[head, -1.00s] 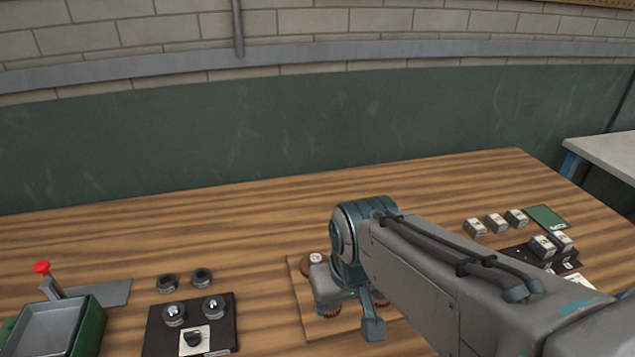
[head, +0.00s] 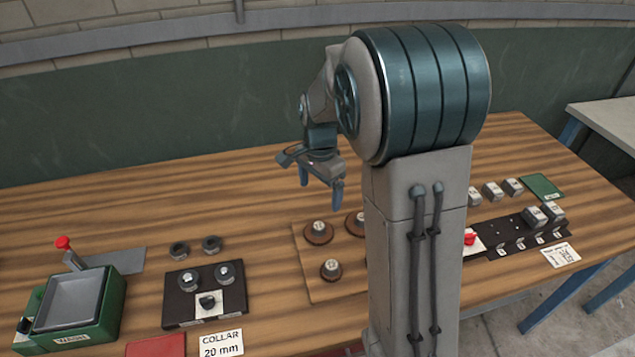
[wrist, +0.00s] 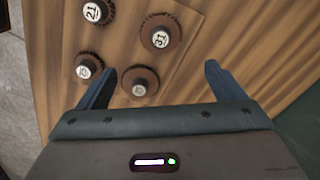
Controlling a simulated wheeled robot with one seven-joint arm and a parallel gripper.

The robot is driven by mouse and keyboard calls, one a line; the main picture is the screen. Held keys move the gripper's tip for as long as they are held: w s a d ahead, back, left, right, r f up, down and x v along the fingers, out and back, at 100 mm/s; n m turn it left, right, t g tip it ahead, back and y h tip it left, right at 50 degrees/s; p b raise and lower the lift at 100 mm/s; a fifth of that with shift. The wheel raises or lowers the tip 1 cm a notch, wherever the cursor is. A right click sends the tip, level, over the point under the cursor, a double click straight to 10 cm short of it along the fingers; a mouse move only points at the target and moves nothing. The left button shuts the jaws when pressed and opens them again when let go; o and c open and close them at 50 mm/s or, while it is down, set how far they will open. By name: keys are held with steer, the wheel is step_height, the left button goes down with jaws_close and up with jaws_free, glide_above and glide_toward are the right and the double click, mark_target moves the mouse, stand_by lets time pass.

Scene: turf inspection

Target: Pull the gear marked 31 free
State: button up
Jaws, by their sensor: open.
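The gear marked 31 (wrist: 160,38) is a brown toothed disc with a pale numbered hub, upright on a wooden board (wrist: 225,30). My gripper (head: 320,183) is open and empty, raised above the back of the board (head: 300,240). In the wrist view the fingers (wrist: 161,72) are spread, with 31 beyond them. A smaller-numbered gear (wrist: 139,88) lies nearer the left finger, its number unclear. The gear marked 21 (wrist: 92,12) and another gear (wrist: 88,68) are further left.
A dark collar fixture (head: 185,308) and a green wash tray (head: 105,312) stand left of the board. Grey blocks (head: 493,191) and a dark slotted strip (head: 500,232) are to the right. Bare wood lies behind the board.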

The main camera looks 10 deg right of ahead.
mark_target(319, 225)
step_height(319, 225, down, 14)
steer(key=shift+w+r+p, duration=0.1)
steer(key=shift+p, duration=0.75)
steer(key=shift+c, duration=0.3)
steer(key=c, duration=1)
